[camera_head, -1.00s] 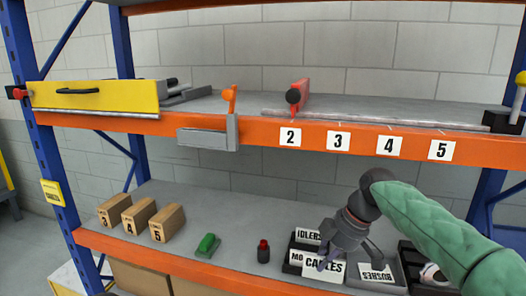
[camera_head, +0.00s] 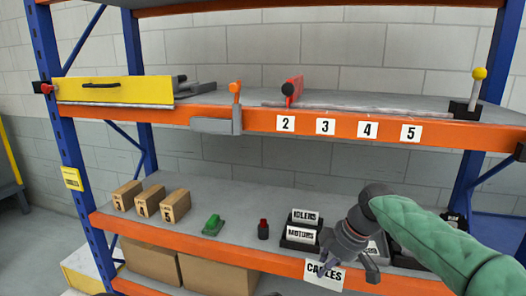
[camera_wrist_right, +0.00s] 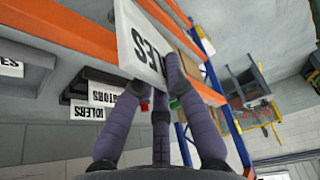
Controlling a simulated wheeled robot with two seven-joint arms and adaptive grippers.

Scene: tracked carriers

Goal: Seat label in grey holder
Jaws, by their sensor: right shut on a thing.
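The white CABLES label (camera_head: 323,274) is in my right gripper (camera_head: 345,266), in front of the lower shelf's orange beam. In the right wrist view the label (camera_wrist_right: 143,42) sits between the dark fingers of my right gripper (camera_wrist_right: 155,75), with its lettering partly covered. A grey holder (camera_head: 212,125) with an orange lever (camera_head: 235,92) is fixed on the upper beam, left of the number 2 tag, well away from the label. No label shows in it. My left gripper is not in view.
IDLERS (camera_head: 305,217) and MOTORS (camera_head: 300,236) labels stand on dark holders on the lower shelf. A red-capped bottle (camera_head: 263,229), a green object (camera_head: 213,225) and brown boxes (camera_head: 147,203) lie left. A yellow drawer (camera_head: 115,90) and red clamp (camera_head: 292,90) are on the upper shelf.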

